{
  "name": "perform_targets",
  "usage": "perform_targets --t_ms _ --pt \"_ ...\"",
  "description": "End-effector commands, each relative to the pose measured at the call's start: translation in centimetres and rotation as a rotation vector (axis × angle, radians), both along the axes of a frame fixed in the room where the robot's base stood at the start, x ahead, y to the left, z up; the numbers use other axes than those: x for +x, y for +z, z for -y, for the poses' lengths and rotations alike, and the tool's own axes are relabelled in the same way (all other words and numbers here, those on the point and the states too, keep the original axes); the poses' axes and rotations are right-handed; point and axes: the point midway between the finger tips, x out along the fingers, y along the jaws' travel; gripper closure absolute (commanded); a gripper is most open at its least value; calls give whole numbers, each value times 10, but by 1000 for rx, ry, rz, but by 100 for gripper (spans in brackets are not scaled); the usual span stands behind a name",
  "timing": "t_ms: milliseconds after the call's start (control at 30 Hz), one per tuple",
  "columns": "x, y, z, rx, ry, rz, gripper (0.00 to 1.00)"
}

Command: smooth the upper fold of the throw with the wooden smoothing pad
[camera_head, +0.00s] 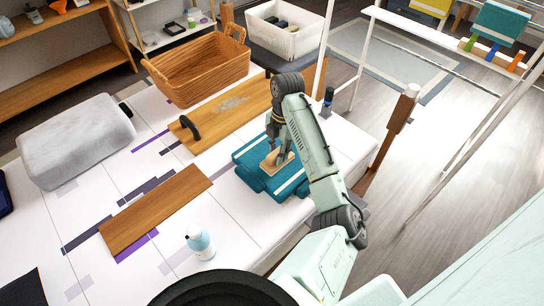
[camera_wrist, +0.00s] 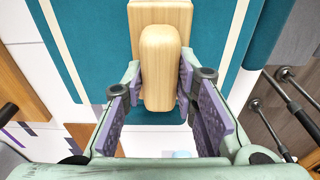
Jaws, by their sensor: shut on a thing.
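The throw (camera_head: 252,183) is teal with pale stripes and lies folded in layers on the white patterned surface; it fills much of the wrist view (camera_wrist: 95,50). The wooden smoothing pad (camera_head: 270,164) is on top of the throw. In the wrist view its rounded handle (camera_wrist: 163,60) stands above a flat pale base (camera_wrist: 142,14). My gripper (camera_wrist: 160,80) is shut on the handle, with a purple finger pad on each side. In the head view my gripper (camera_head: 280,152) points down over the throw and hides part of the pad.
A wooden board with a black handle (camera_head: 225,112) lies behind the throw, and a plain board (camera_head: 155,208) lies to the left. A white-blue bottle (camera_head: 201,244) stands in front. A wicker basket (camera_head: 200,70) and grey cushion (camera_head: 76,140) are farther back. A wooden-topped post (camera_head: 398,120) is right.

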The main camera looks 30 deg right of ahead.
Motion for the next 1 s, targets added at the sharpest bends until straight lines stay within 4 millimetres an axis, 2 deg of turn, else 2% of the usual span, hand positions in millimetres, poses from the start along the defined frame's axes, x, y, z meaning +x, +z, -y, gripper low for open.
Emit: perform_targets --t_ms 100,200,733,1000 --pt "4 -1 15 -1 -2 -1 96" --pt "5 -1 20 0 1 -1 96" --pt "7 -1 23 0 0 0 96" --pt "17 -2 58 -1 -1 0 96"
